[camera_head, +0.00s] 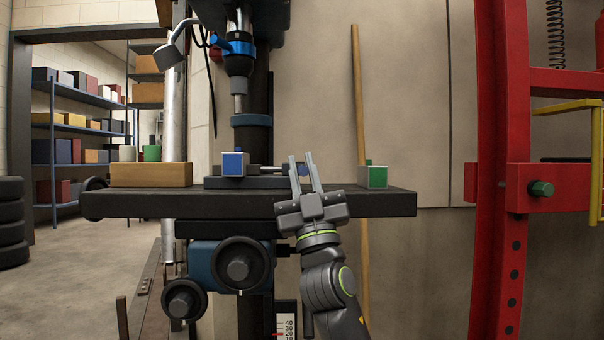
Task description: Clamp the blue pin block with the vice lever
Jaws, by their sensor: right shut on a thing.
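The blue pin block (233,165), with a small pin on top, sits upright in the low dark vice (264,183) on the drill press table. A grey metal bar, apparently the vice lever (268,169), runs right from beside the block toward my right gripper (301,160). That gripper points up at the table's front edge, its two fingers around the bar's right end. It is shut on what looks like the lever; the fingers partly hide the contact. My left gripper is not in view.
A green block (373,177) stands right of my gripper on the dark table (150,205). A wooden block (151,174) lies at the left. The drill chuck (239,85) hangs above the blue block. A red frame (500,180) stands at the right.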

